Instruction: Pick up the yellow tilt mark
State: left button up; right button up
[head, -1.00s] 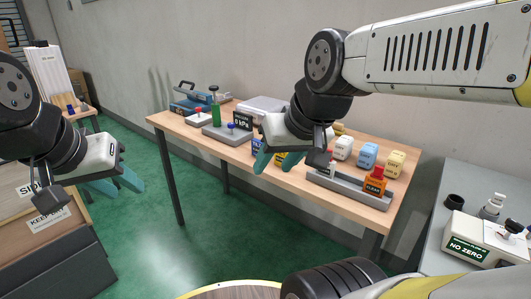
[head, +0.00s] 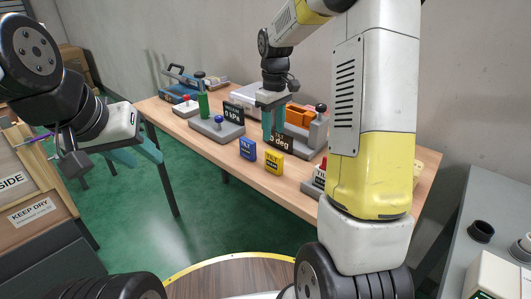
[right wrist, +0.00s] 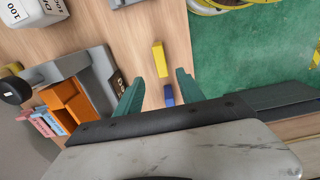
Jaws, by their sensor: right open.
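The yellow tilt mark (head: 274,160) is a small upright block near the front edge of the wooden table. A similar blue block (head: 247,149) stands to its left. My right gripper (head: 273,138) is open and points down over the table, close to the two blocks. In the right wrist view, the yellow mark (right wrist: 159,58) lies just past the fingertips (right wrist: 159,78), roughly in line with the gap. The blue block (right wrist: 169,95) shows between the fingers there. The gripper touches neither as far as I can see. My left gripper (head: 140,162) is open and empty, left of the table.
A grey stand with an orange part (head: 299,115) is behind my right gripper. A grey base with a blue knob (head: 218,122) is left of the blocks. A grey side table (head: 468,215) stands at right. My right arm hides the table's right part.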

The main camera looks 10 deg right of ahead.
aim_at(274, 153)
jog(key=f, duration=0.7)
jog(key=shift+s+d+f, duration=0.1)
jog(key=shift+s+f, duration=0.15)
jog(key=shift+s, duration=0.05)
grip_shut()
dwell(1.1)
